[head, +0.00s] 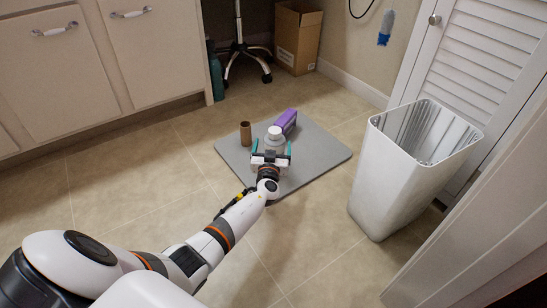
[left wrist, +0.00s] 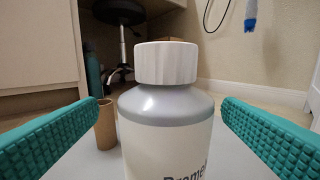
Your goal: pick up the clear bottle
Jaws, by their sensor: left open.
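The bottle (head: 276,142) stands upright on a grey mat (head: 322,158). It has a white ribbed cap, grey see-through-looking shoulders and a white label with dark, partly cut-off lettering. In the left wrist view the bottle (left wrist: 165,122) fills the middle of the picture. My left gripper (head: 272,150) is open, with one teal finger on each side of the bottle. In the left wrist view, the gripper (left wrist: 166,108) shows a gap between each finger and the bottle. The bottle's lower part is hidden behind the gripper in the head view. My right gripper is not in view.
A brown cardboard tube (head: 245,133) stands left of the bottle, and a purple box (head: 285,121) lies behind it. A white bin (head: 410,170) stands to the right. Cabinets (head: 60,75), a stool base (head: 240,55) and a cardboard box (head: 298,38) are at the back.

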